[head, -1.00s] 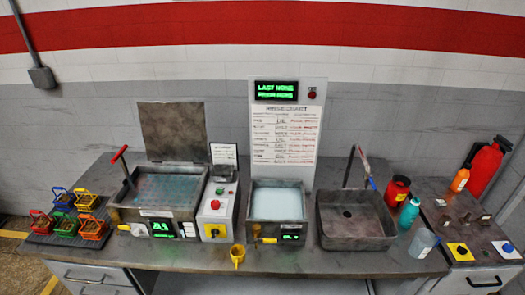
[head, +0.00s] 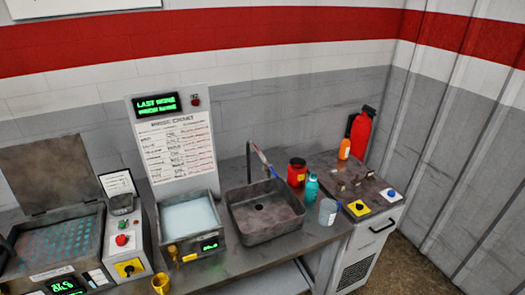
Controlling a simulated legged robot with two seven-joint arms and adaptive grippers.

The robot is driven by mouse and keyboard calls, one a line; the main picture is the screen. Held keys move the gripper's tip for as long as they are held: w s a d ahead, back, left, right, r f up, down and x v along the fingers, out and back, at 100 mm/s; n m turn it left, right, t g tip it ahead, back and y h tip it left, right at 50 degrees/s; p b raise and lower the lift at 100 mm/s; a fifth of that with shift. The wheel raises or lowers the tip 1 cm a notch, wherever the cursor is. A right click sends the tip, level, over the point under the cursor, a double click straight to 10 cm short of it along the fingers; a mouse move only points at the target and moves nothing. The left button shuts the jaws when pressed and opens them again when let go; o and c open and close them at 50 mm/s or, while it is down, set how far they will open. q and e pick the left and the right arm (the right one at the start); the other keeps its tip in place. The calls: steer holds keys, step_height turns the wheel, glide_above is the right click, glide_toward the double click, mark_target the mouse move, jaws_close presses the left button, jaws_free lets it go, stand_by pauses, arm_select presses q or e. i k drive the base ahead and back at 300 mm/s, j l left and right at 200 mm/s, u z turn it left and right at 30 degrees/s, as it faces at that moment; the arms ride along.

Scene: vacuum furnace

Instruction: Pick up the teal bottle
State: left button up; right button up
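The teal bottle (head: 312,187) stands upright on the counter, just right of the sink. A red jar (head: 296,173) stands close behind it to the left, and a clear plastic jug (head: 327,212) stands in front of it to the right. Nothing covers the bottle. Neither of my grippers shows in the head view.
The metal sink (head: 265,210) with its faucet is left of the bottle. A cabinet top (head: 362,203) with buttons, an orange bottle (head: 344,149) and a red extinguisher (head: 361,135) are to the right. Floor is open at the lower right.

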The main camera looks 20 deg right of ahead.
mark_target(312, 185)
steer(key=z, duration=1.25)
steer(key=u, duration=1.7)
steer(key=z, duration=1.65)
steer(key=u, duration=0.45)
steer(key=i+l+u, duration=0.15)
steer(key=l+u, duration=0.6)
steer(key=l, duration=0.15)
steer(key=i+l+u, duration=0.1)
steer(key=l+u, duration=0.3)
steer(key=l, duration=0.15)
